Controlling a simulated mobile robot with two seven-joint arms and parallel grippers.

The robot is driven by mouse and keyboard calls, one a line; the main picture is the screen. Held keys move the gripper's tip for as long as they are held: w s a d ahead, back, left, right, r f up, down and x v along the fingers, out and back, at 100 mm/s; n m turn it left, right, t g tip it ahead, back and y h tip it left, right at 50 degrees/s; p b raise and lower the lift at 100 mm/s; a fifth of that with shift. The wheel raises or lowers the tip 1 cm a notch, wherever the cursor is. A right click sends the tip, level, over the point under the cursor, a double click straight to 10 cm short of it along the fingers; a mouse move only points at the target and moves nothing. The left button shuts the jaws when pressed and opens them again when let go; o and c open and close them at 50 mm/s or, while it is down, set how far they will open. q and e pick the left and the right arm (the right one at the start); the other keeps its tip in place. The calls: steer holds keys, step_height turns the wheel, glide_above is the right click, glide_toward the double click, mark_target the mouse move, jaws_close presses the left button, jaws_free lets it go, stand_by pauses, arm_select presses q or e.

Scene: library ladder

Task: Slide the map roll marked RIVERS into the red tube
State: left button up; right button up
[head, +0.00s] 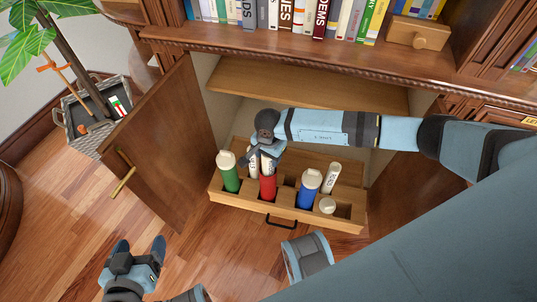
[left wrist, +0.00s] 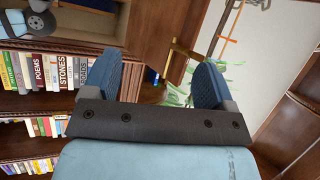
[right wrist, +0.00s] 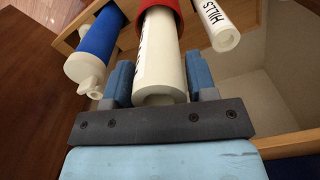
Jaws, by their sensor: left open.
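The red tube (head: 267,188) stands upright in the wooden rack (head: 290,218); its rim shows in the right wrist view (right wrist: 172,8). My right gripper (head: 265,152) is above it, shut on a white map roll (right wrist: 160,60). The roll's far end is inside the red rim and its near end is between my fingers. Its lettering is mostly turned away, so I cannot read it. A roll marked HILLS (right wrist: 219,25) stands beside the red tube. My left gripper (head: 140,245) is open and empty, low at the left, away from the rack.
A capped green tube (head: 229,172) and capped blue tube (head: 308,188) stand either side, with another roll (head: 331,177) and a short white one (head: 327,206) at right. The open cabinet door (head: 150,150) is at left, the bookshelf ledge (head: 300,48) above.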

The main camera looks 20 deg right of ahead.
arm_select(q)
steer(key=shift+f, duration=0.15)
arm_select(e)
steer(key=o, duration=0.3)
arm_select(q)
steer(key=shift+s+a+p, duration=0.1)
steer(key=shift+a+p, duration=0.15)
steer(key=shift+p, duration=1)
arm_select(e)
step_height(320, 180, up, 14)
steer(key=shift+f, duration=0.1)
